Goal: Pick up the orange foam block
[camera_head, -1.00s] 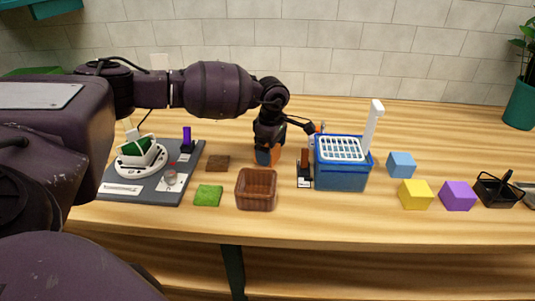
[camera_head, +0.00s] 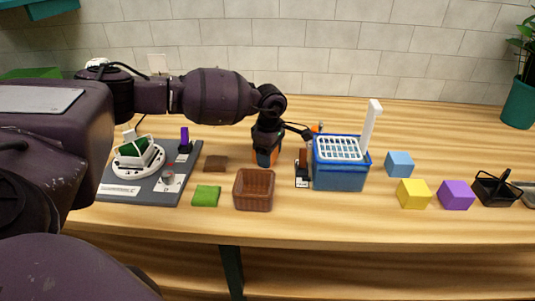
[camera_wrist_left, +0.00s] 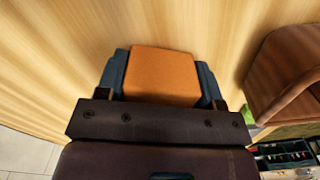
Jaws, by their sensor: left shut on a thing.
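The orange foam block (camera_wrist_left: 163,75) sits between the two fingers of my left gripper (camera_wrist_left: 160,80) in the left wrist view. The fingers press on its two opposite sides. In the head view my left gripper (camera_head: 266,158) points down behind the brown basket, and only slivers of the orange block (camera_head: 266,163) show around the fingers. I cannot tell whether the block is touching the table or slightly above it. My right gripper is not in view.
The brown basket (camera_head: 254,190) stands just in front of the gripper. A blue bin (camera_head: 341,177) with a white grid top is to the right. Yellow (camera_head: 413,194), purple (camera_head: 456,195) and blue (camera_head: 399,164) blocks lie farther right. A grey board (camera_head: 143,190) is left.

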